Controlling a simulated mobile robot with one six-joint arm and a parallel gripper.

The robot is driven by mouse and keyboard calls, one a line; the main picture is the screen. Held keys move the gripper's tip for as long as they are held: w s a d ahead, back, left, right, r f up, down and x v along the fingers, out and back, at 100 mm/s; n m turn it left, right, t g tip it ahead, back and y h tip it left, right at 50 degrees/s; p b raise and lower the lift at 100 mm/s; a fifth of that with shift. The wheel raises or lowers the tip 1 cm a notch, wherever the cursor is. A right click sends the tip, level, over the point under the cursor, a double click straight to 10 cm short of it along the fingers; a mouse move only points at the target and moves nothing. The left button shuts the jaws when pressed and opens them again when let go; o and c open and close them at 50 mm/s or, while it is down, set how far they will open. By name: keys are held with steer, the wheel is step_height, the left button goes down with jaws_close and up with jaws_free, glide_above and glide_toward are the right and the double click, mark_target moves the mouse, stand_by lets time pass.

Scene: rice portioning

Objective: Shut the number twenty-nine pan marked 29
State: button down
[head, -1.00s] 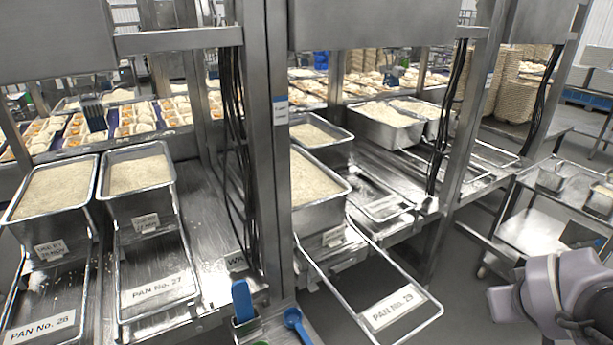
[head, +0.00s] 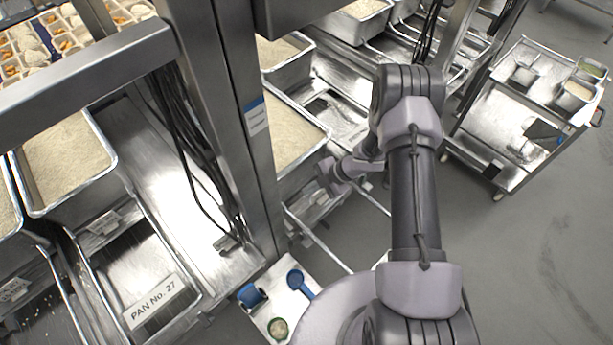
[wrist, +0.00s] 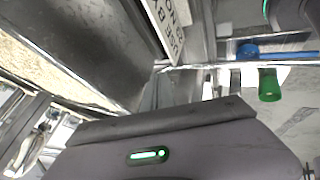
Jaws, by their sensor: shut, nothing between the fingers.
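Pan 29 (head: 287,128) is a metal pan of rice just right of the steel post in the head view. Its wire slide frame (head: 322,243) sticks out in front of it, partly hidden by my arm; its "PAN No. 29" plate is hidden now. My gripper (head: 320,192) is shut and empty, low at the pan's front; contact cannot be told. In the wrist view, the pan's metal wall (wrist: 95,50) and its front label (wrist: 166,22) are close above my gripper's housing.
Pan 27 (head: 117,193) stands left of the post, its slide frame out. A blue scoop (head: 300,284) and a green one (head: 278,328) lie on a small shelf below. A steel cart (head: 478,142) stands at right, with open floor before it.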

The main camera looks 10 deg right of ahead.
steer(key=x, duration=0.5)
steer(key=shift+w+a+f+b, duration=0.2)
steer(key=shift+a+f+b, duration=0.1)
steer(key=shift+b, duration=0.1)
steer(key=shift+w+a+r, duration=0.15)
steer(key=shift+w+a, duration=0.35)
steer(key=shift+w, duration=0.35)
steer(key=shift+w+a+r, duration=0.2)
steer(key=shift+w+a, duration=0.3)
steer(key=shift+w, duration=0.3)
steer(key=shift+a, duration=0.1)
